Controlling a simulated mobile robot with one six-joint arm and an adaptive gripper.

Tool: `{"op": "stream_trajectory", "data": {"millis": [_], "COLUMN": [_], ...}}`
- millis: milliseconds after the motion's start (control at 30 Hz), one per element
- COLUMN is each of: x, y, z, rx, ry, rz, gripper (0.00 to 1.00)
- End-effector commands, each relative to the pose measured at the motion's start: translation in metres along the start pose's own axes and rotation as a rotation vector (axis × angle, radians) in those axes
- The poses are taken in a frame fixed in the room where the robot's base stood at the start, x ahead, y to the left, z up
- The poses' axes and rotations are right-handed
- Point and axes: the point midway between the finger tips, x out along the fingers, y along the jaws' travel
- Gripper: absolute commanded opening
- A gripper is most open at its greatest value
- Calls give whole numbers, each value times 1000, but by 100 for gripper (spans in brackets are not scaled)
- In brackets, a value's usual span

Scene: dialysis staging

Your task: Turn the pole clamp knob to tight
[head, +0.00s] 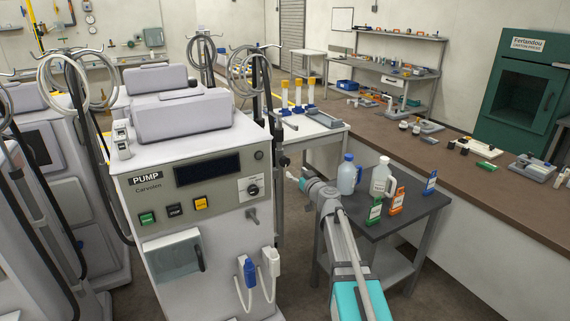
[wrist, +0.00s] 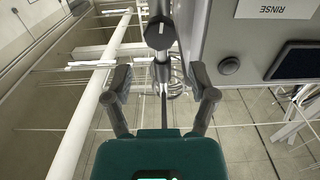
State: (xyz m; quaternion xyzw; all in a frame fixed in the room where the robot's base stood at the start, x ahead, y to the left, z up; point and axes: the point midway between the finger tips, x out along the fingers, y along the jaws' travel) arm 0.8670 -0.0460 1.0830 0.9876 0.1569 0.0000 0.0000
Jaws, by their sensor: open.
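In the head view the dark clamp (head: 281,158) sits on the pole beside the pump machine, and the knob's face cannot be made out. In the head view my gripper (head: 293,177) is close to the pole, just right of the clamp.
The pump machine (head: 205,185) stands left of my gripper; its grey side (wrist: 240,45) shows at right in the wrist view. A dark side table (head: 405,215) with bottles and small boxes is right of my arm. A long brown counter (head: 450,160) runs behind.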

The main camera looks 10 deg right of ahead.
Motion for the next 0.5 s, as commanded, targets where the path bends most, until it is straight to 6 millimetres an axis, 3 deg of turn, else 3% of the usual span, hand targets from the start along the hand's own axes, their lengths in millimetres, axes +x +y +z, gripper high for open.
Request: {"op": "stream_trajectory", "data": {"millis": [200, 500], "x": [38, 76], "y": [1, 0], "z": [0, 0], "rx": [0, 0], "ry": [0, 0], "rz": [-1, 0], "gripper": [73, 73]}}
